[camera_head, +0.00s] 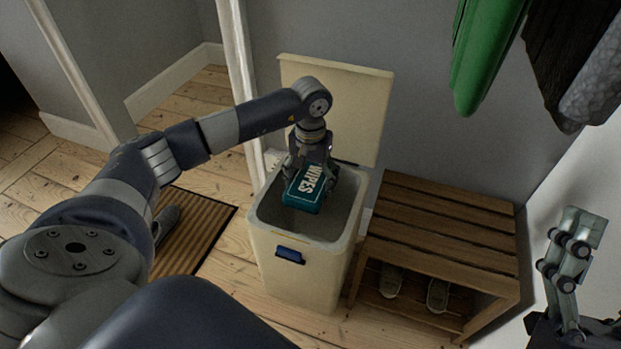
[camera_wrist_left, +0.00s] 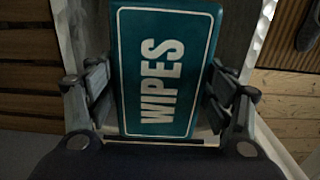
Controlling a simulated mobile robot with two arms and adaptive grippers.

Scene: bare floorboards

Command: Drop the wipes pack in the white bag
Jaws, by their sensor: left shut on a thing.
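The wipes pack (camera_head: 306,192) is a teal box with white WIPES lettering. My left gripper (camera_head: 312,168) is shut on the pack and holds it over the open mouth of a cream bin (camera_head: 298,268). The pack also fills the middle of the left wrist view (camera_wrist_left: 162,75), between the two fingers. A pale, crinkled edge (camera_wrist_left: 259,38) beside the pack in that view may be the white bag lining the bin; I cannot tell for sure. The bin's bottom is partly hidden by the pack. My right gripper (camera_head: 570,250) is at the right edge; its jaw state is unclear.
The bin's lid (camera_head: 355,100) stands open against the wall. A slatted wooden bench (camera_head: 440,222) with shoes (camera_head: 437,294) below is right of the bin. A striped mat (camera_head: 196,228) lies to the left. A green garment (camera_head: 483,55) hangs at upper right.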

